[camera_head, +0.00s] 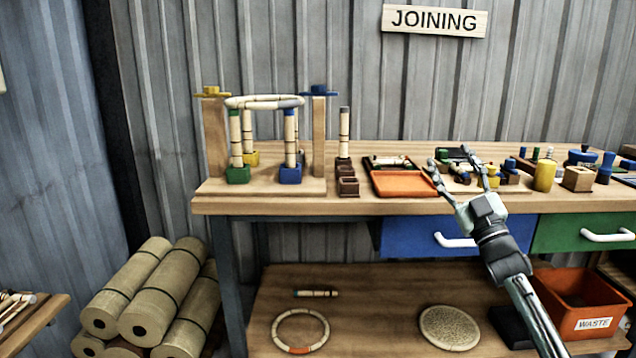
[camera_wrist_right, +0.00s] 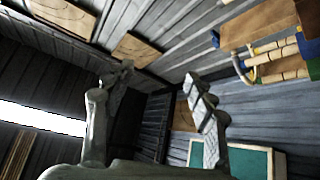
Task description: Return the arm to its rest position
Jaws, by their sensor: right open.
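My right gripper (camera_head: 462,172) is open and empty in the head view. It is in front of the right half of the workbench (camera_head: 410,206), with its fingertips over the orange tray's right side and the small parts beyond. In the right wrist view its two spread fingers (camera_wrist_right: 160,95) show with nothing between them. My right arm comes up from the lower right of the head view. My left gripper is not in view.
A rattan frame (camera_head: 264,102) stands between wooden posts at the bench's left. An orange tray (camera_head: 403,183) and a yellow cylinder (camera_head: 545,175) stand near the gripper. An orange waste bin (camera_head: 585,306) is below right. Rolls (camera_head: 165,292) lie at the lower left.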

